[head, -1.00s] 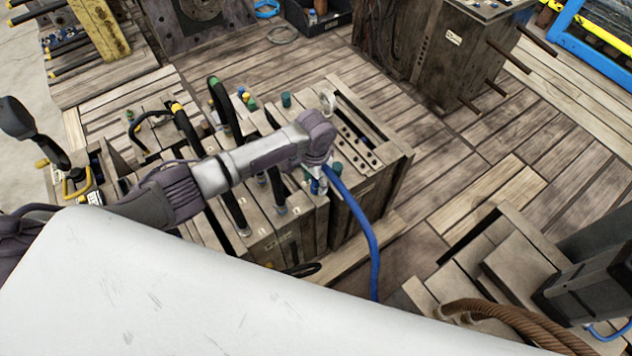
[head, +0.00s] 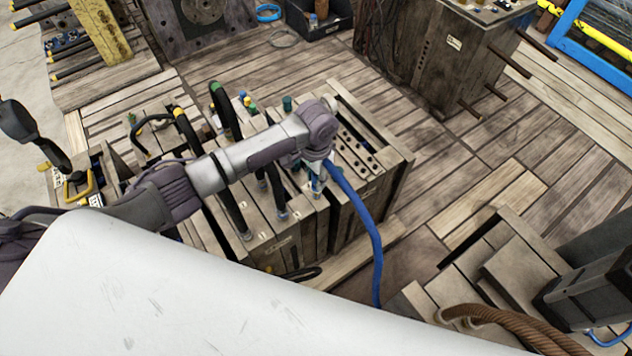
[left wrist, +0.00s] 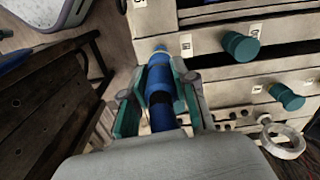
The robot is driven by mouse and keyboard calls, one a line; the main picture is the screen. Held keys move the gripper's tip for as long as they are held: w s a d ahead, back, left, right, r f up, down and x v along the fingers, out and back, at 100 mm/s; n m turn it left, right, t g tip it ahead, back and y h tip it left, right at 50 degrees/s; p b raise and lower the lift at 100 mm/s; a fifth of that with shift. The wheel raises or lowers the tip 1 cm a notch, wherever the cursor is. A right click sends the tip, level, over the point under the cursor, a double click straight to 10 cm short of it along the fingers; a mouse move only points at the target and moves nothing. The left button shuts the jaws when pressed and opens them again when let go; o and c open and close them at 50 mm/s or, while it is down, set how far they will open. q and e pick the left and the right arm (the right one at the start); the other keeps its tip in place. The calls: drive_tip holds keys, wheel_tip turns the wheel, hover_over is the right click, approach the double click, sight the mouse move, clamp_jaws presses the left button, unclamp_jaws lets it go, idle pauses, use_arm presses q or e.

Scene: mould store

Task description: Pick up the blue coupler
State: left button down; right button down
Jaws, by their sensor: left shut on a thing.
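The blue coupler (left wrist: 160,88) sits between the teal-padded fingers of my left gripper (left wrist: 158,100), which is shut on it. Its narrow light-blue tip points at the pale mould face; I cannot tell whether it touches. In the head view my left gripper (head: 315,178) is over the near right part of the mould, mostly hidden under its own wrist. A blue hose (head: 375,245) runs from it down to the right. My right gripper is not in view.
The mould (head: 370,190) carries several black hoses (head: 228,115) and teal plugs, two of them large in the wrist view (left wrist: 240,46). A metal lifting ring (left wrist: 280,135) is close by. Another mould (head: 445,60) with protruding rods stands behind. Plank floor (head: 470,150) lies clear to the right.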

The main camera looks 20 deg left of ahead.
use_arm(q)
drive_tip(key=s+d+r, duration=0.3)
drive_tip(key=d+r, duration=0.4)
drive_tip(key=d, duration=0.4)
drive_tip(key=shift+s, duration=0.15)
drive_tip(key=shift+r, duration=0.1)
idle(0.7)
